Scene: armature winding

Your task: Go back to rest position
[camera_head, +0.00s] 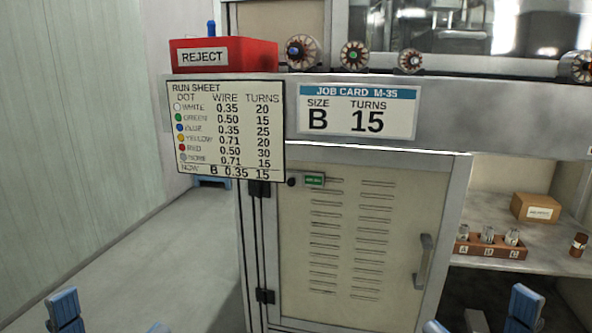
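My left gripper (112,316) shows at the bottom left edge, its two blue fingertips apart with nothing seen between them. My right gripper (480,314) shows at the bottom right edge, its blue fingertips also apart. A small pale shape shows low between them, cut off by the frame; I cannot tell what it is. Both grippers are low in front of the machine cabinet (352,250) and appear clear of it. The palms and most of both arms are out of view.
A red REJECT bin (255,53) and several wound armatures (302,51) stand on the machine ledge. A run sheet (228,130) and job card (357,108) hang in front. At right, a shelf (500,257) bears a brown block (490,249) with spools and a cardboard box (536,208).

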